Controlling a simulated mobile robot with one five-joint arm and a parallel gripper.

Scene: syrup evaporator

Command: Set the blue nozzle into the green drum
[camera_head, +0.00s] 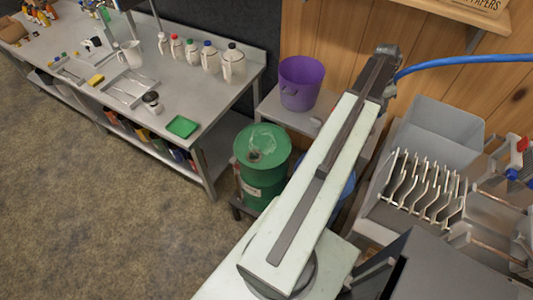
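My pale arm reaches up and right past the drum's right side. My gripper (385,62) is a dark shape at the far end of the arm, well above and right of the drum; its fingers cannot be made out. A blue hose (460,62) runs from beside my gripper to the right edge. Any nozzle at its end is hidden or too small to tell.
A purple bucket (301,83) stands on a low grey table behind the drum. The steel bench (190,95) at left holds several jugs and a green tray (183,127). A grey bin (440,133) and a rack (420,190) are at right. Floor at lower left is clear.

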